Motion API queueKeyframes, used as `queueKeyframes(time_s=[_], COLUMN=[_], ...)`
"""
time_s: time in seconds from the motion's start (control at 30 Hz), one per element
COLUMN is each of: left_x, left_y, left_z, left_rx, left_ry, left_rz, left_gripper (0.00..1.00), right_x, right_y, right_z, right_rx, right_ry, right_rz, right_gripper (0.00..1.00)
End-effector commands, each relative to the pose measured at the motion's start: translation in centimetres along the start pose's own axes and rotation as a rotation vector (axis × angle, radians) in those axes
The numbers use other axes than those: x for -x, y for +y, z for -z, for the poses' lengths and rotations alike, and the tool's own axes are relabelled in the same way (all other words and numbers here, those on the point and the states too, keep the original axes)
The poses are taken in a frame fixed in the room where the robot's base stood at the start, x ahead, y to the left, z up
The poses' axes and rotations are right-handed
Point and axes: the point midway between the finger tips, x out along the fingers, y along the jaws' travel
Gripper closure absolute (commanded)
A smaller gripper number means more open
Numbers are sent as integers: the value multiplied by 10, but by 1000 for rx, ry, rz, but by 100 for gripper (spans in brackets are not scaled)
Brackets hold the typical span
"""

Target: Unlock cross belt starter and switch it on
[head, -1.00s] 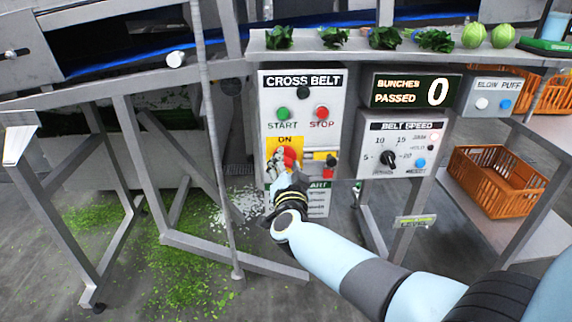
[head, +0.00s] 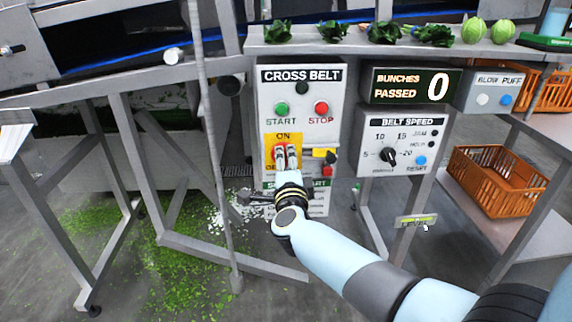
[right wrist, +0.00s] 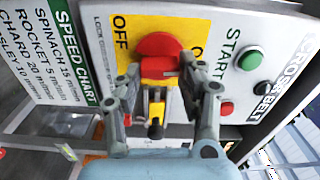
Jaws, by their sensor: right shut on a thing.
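The cross belt starter (head: 331,101) is a grey box with a green START button (head: 281,108) and a red STOP button (head: 321,108). Below them is a yellow plate (head: 284,137) with a red rotary switch, mostly covered by my right gripper (head: 286,152). In the right wrist view the red switch (right wrist: 160,48) sits between the fingers of my right gripper (right wrist: 160,72), which is shut on it. Right of the plate is a yellow piece (head: 320,153) with a small red thing (head: 328,171) below, perhaps a padlock. My left gripper is not in view.
To the right are the bunch counter (head: 412,86), the belt speed box (head: 396,140) and an orange crate (head: 490,180). A thin grey pole (head: 211,150) and slanted frame legs stand left of the starter. Greens lie on the shelf above.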

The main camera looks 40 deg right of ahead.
Motion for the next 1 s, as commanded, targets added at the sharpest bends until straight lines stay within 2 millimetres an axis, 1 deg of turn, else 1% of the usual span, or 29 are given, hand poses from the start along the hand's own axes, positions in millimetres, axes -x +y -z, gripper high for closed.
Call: queueKeyframes(time_s=[0.03,0.3,0.77,0.8,0.97,1.0], left_x=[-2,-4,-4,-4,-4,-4], left_y=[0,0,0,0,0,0], left_z=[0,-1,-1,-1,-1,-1], left_rx=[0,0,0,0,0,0], left_ry=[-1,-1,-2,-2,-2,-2], left_rz=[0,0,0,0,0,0], left_gripper=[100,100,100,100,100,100], right_x=[1,1,1,1,1,1], right_y=[3,3,3,3,2,2], right_z=[0,0,0,0,0,0], right_rx=[-21,-97,-110,-110,-109,-109], right_ry=[-1,-1,-1,-1,0,0], right_rz=[-3,-4,-4,-5,-3,-3], right_gripper=[93,93,93,60,39,38])
